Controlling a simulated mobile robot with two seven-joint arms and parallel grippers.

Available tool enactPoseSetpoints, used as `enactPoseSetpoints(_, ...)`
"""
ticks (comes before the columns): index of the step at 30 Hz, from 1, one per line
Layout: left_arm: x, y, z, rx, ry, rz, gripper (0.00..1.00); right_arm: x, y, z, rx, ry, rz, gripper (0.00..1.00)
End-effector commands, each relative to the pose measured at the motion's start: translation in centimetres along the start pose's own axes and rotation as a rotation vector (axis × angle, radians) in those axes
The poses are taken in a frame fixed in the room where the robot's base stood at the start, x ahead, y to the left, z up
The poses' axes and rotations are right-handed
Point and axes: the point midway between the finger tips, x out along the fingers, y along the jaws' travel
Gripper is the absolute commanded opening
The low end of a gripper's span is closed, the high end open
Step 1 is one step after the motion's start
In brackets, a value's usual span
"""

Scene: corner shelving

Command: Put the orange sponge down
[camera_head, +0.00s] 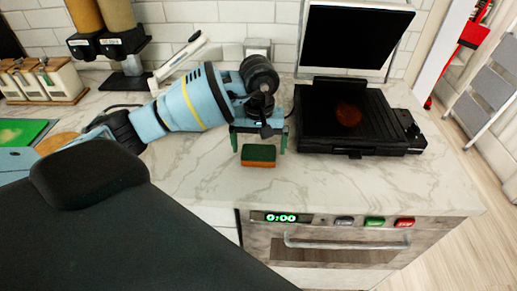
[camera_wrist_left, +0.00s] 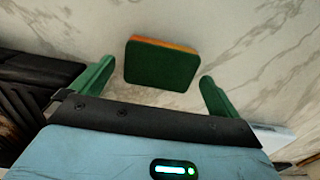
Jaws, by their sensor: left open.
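The orange sponge (camera_head: 258,155) has a green top and an orange underside. It lies on the marble counter (camera_head: 205,175), left of the black grill. My left gripper (camera_head: 259,146) is above and just behind it, pointing down, with its green fingers apart. In the left wrist view the sponge (camera_wrist_left: 162,65) lies on the counter, a little beyond the open left gripper (camera_wrist_left: 155,88), with a gap to each finger. My right gripper is in neither view.
A black grill (camera_head: 350,118) with a brownish round patch on it stands to the right. Dispensers (camera_head: 108,40) and a container rack (camera_head: 40,82) stand at the back left. The counter's front edge is above an oven (camera_head: 335,245). Counter around the sponge is clear.

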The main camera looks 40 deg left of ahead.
Motion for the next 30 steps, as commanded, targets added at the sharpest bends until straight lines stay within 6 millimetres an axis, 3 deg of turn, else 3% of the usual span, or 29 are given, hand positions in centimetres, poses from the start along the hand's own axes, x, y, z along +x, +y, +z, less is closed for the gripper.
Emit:
enactPoseSetpoints(9,-6.4,0.1,0.0,0.001,0.001,0.002,1.0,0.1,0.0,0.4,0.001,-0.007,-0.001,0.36)
enactPoseSetpoints(15,-9.2,0.0,0.0,0.001,0.001,0.0,1.0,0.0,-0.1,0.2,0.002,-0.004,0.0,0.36)
enactPoseSetpoints(30,-10.1,0.0,0.0,0.001,-0.002,-0.001,1.0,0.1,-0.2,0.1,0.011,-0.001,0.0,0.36)
